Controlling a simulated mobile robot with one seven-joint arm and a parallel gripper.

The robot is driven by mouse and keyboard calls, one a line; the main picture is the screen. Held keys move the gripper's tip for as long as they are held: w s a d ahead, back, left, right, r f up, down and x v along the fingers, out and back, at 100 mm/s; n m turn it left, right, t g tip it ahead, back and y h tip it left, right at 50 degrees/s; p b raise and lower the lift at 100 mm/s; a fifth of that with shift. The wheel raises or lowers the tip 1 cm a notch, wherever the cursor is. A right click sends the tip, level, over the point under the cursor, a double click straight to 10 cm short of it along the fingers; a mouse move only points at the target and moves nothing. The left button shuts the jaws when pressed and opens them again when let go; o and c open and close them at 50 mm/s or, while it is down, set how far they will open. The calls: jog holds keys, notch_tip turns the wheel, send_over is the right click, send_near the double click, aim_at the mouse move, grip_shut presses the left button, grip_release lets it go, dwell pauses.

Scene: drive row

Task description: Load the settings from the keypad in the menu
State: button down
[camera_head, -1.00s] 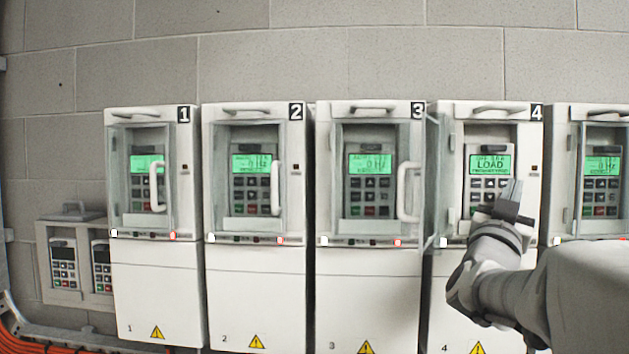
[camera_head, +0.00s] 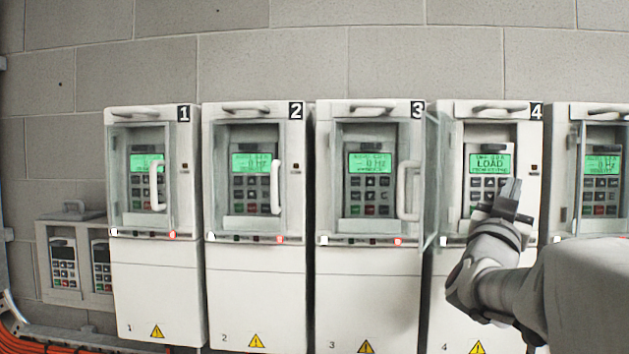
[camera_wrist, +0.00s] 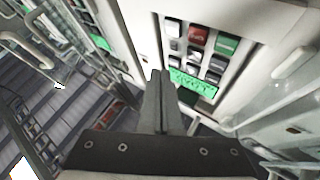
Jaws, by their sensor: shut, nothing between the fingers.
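Drive 4 (camera_head: 483,290) has its glass door (camera_head: 434,180) swung open to the left. Its keypad (camera_head: 487,186) has a lit green screen (camera_head: 490,165) on which "LOAD" is readable; the smaller lines are too blurred to read. My gripper (camera_head: 514,190) is shut and empty, with its fingertips in front of the keypad's lower right keys, which it partly hides. In the wrist view my shut fingers (camera_wrist: 160,77) point toward the keypad keys (camera_wrist: 197,35), with the green screen (camera_wrist: 193,84) beside them. I cannot tell whether a fingertip touches a key.
Drives 1 (camera_head: 157,290), 2 (camera_head: 252,290) and 3 (camera_head: 366,285) stand to the left behind glass doors, their screens lit. Another drive (camera_head: 600,140) is at the right edge. A holder with two spare keypads (camera_head: 63,265) is at the lower left.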

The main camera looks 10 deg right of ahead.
jog(key=shift+w+d, duration=0.1)
jog(key=shift+w, duration=0.2)
jog(key=shift+w+b, duration=0.3)
jog(key=shift+w, duration=0.05)
dwell(0.5)
jog(key=shift+s, duration=0.1)
jog(key=shift+s+b, duration=0.55)
jog(key=shift+s, duration=0.1)
jog(key=shift+s, duration=0.15)
jog(key=shift+s+a+b, duration=0.25)
jog(key=shift+s+b, duration=0.1)
jog(key=shift+s, duration=0.45)
jog(key=shift+s+a+b, duration=0.25)
jog(key=shift+s+b, duration=0.1)
jog(key=shift+s, duration=0.45)
jog(key=shift+s+a+b, duration=0.25)
jog(key=shift+s+b, duration=0.1)
jog(key=shift+s, duration=0.45)
jog(key=shift+r, duration=0.1)
jog(key=shift+w, duration=0.1)
dwell(0.8)
